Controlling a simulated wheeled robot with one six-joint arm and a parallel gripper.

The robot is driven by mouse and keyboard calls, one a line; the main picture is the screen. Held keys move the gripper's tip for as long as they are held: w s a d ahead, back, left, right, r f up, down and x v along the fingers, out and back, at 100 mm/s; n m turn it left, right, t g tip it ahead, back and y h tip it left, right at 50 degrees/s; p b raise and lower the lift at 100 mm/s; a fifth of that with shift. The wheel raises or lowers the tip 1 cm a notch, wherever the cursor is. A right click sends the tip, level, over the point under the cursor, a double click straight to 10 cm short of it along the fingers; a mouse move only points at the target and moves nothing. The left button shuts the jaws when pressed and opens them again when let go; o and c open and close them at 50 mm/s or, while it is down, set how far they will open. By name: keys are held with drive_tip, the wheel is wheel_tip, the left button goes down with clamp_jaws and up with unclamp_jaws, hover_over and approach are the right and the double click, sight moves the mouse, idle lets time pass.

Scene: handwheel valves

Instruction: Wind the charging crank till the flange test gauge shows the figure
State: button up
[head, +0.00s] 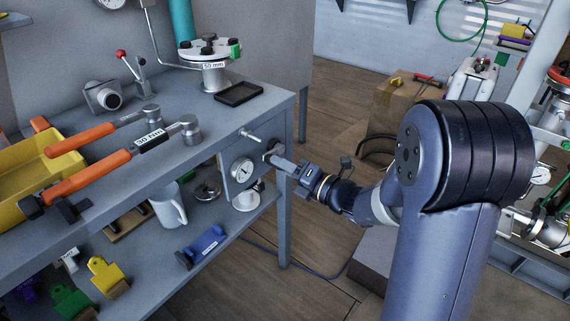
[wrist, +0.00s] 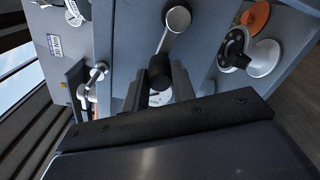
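The charging crank is on the front of the bench. In the wrist view its silver hub (wrist: 177,18) has a thin arm running to a black handle (wrist: 160,73). My gripper (wrist: 159,84) has one finger on each side of that handle; whether both fingers press on it is not clear. In the head view my gripper (head: 282,164) is at the bench front, and its tips hide most of the crank handle. A round white dial (head: 243,170) is on the panel beside it. Another gauge (head: 110,3) is cut off at the top, above the 50 mm flange (head: 208,64); its reading is not legible.
The bench top (head: 175,112) holds two orange-handled torque wrenches (head: 88,178), a yellow bin (head: 45,165) and a black tray (head: 239,94). A small T-handle (head: 250,135) sticks out above the dial. A mug (head: 168,205) stands on the lower shelf. A cardboard box (head: 400,103) is on the floor behind.

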drive_tip(key=shift+o, duration=0.6)
drive_tip(key=o, duration=0.3)
drive_tip(key=shift+o, duration=0.2)
drive_tip(key=shift+v, duration=3)
drive_tip(key=shift+d+p, duration=0.1)
drive_tip(key=shift+p, duration=0.2)
drive_tip(key=p+v, duration=0.2)
drive_tip(key=v, duration=0.8)
drive_tip(key=shift+s+d, duration=0.25)
drive_tip(key=shift+a+f, duration=0.1)
drive_tip(key=shift+f, duration=0.05)
drive_tip(key=b+x, duration=0.2)
drive_tip(key=x, duration=1)
drive_tip(key=shift+w, duration=0.15)
